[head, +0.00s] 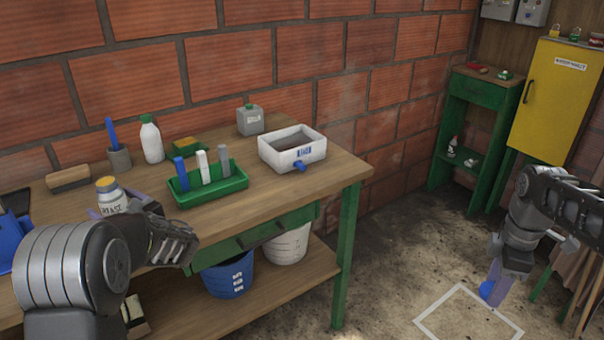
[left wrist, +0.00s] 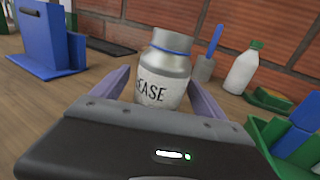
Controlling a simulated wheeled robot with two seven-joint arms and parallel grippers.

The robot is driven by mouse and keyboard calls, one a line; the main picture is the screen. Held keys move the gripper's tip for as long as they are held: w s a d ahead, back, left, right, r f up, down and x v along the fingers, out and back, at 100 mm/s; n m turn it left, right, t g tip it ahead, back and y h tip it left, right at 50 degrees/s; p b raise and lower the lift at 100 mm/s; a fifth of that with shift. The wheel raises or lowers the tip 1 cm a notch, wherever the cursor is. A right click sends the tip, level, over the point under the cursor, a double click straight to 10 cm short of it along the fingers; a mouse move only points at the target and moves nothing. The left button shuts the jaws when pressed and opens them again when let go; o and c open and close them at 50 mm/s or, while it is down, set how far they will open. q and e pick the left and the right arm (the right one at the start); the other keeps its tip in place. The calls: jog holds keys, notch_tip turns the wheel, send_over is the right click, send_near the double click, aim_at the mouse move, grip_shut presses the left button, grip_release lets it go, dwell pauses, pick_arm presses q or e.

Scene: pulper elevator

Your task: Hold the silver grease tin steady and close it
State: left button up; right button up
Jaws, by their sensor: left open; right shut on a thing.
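The silver grease tin (head: 110,198) stands upright on the wooden bench at the left, with a label reading GREASE. Its top looks yellowish in the head view, and no lid shows on it. In the left wrist view the tin (left wrist: 163,75) has a blue ring around its neck. My left gripper (left wrist: 157,82) is open, its two fingers on either side of the tin; I cannot tell whether they touch it. My right gripper (head: 491,284) hangs over the floor at the right, shut on a small blue round thing (head: 487,289), perhaps the lid.
A green tray (head: 215,188) with upright blocks sits right of the tin. A white basin (head: 293,160), a white bottle (head: 151,140) and a brush cup (head: 119,159) are also on the bench (head: 335,176). A blue holder (left wrist: 48,35) stands left of the tin.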

aim_at(105, 181)
pick_arm(q)
jog(key=shift+w+a, duration=0.1)
jog(key=shift+a, duration=0.05)
jog(key=shift+c, duration=0.2)
dwell(0.3)
jog(key=c, duration=1.8)
jog(key=shift+o, duration=0.2)
jog(key=shift+r, duration=0.1)
notch_tip(105, 181, up, 10)
jog(key=shift+f+p, duration=0.1)
jog(key=shift+p, duration=0.35)
pick_arm(e)
jog(key=shift+r, duration=0.45)
pick_arm(q)
jog(key=o, duration=1.2)
grip_shut()
